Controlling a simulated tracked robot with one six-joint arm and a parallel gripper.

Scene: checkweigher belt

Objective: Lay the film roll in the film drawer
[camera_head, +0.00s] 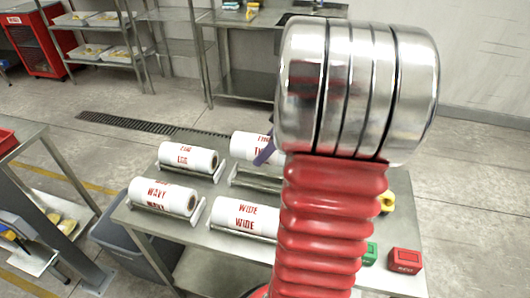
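Several white film rolls with red lettering lie on the steel table (180,235). One roll (188,158) is at the back left, one marked WAVY (163,194) at the front left, and one marked WIDE (244,217) at the front middle. Another roll (249,146) at the back is partly hidden by my arm. A purple piece (264,153), perhaps a finger of my gripper, shows at its right end. The rest of my gripper is hidden behind my arm, so I cannot tell whether it holds that roll. I cannot make out a film drawer.
An empty metal cradle (256,180) lies between the back and front rolls. A green block (370,253), a red box (405,261) and a yellow object (386,203) are at the table's right. A grey bin (130,245) stands at left. Shelving stands behind.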

